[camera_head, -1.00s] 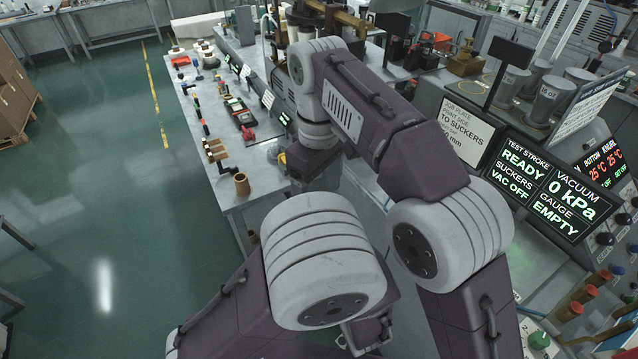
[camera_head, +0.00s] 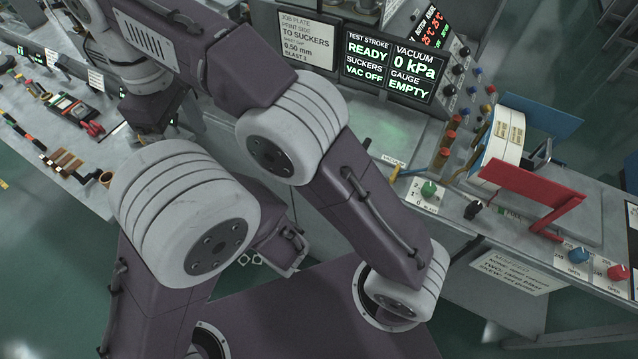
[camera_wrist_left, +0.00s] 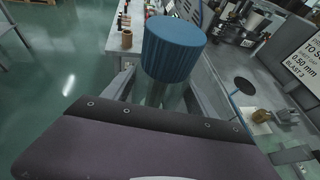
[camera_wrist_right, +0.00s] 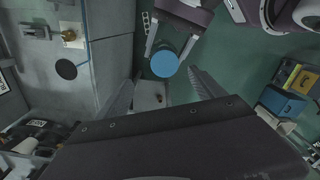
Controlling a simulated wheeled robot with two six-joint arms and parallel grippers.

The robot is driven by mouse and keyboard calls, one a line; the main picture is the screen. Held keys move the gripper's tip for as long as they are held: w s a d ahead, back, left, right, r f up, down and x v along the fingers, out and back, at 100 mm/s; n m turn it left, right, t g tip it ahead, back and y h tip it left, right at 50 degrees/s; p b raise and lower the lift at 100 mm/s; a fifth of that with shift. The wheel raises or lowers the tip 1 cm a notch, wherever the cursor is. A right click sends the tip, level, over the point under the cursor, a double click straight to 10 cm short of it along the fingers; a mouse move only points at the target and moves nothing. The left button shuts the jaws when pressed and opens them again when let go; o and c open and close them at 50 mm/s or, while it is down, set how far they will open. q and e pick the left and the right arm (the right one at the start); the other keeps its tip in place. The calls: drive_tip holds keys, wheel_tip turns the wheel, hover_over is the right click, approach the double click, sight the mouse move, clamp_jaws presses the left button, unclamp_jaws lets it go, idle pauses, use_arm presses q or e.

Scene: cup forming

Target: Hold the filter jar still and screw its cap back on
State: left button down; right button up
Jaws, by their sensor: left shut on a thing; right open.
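A blue ribbed cap (camera_wrist_left: 173,50) sits on top of the clear-looking filter jar (camera_wrist_left: 156,93) in the left wrist view. My left gripper (camera_wrist_left: 158,86) is shut on the jar, below the cap. The cap hides the jar's top, so I cannot tell how far it is screwed on. In the right wrist view the round cap top (camera_wrist_right: 164,64) shows from above, between the fingers of my left gripper. My right gripper (camera_wrist_right: 163,84) is open and empty, its fingers spread on either side of the line to the cap. In the head view my arms hide the jar.
A grey workbench (camera_head: 215,130) runs along the far side, with display panels (camera_head: 390,65) above it. A red bracket (camera_head: 530,190) and knobs stand at its right. Green floor lies beyond the cap.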

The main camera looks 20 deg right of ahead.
drive_tip(key=w+d+f+m, duration=0.3)
drive_tip(key=d+f+m, duration=0.3)
drive_tip(key=d+f, duration=0.7)
drive_tip(key=s+d+f+m+t, duration=0.1)
drive_tip(key=s+d+f+m, duration=0.5)
drive_tip(key=s+d+f, duration=0.3)
drive_tip(key=s+d, duration=0.3)
drive_tip(key=d, duration=0.1)
drive_tip(key=shift+s+f+m, duration=0.15)
drive_tip(key=shift+s+m, duration=0.05)
drive_tip(key=shift+m, duration=0.1)
drive_tip(key=shift+d, duration=0.1)
